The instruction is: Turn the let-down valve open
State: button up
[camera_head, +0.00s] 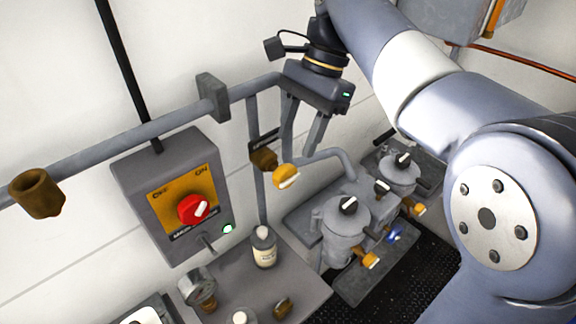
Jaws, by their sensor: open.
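My gripper (299,154) is open, its two fingers pointing down, with nothing visible between them. Just below the fingertips is a yellow valve handle (286,176) on a brass valve body (263,158), on a thin vertical pipe (254,125). A dark label plate (263,139) sits above this body, partly behind the near finger; its words are too small to read, so I cannot confirm that this is the let-down valve. The fingers look apart from the handle. Other yellow handles show at the lower filter housing (370,260) and farther right (420,210).
A grey switch box (150,190) with a red knob (194,208) hangs on the wall at left. Grey housings (345,225) crowd the lower right.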

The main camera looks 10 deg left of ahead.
aim_at(287, 167)
jog(key=x, duration=0.8)
jog(key=shift+c, duration=0.5)
jog(key=c, duration=0.9)
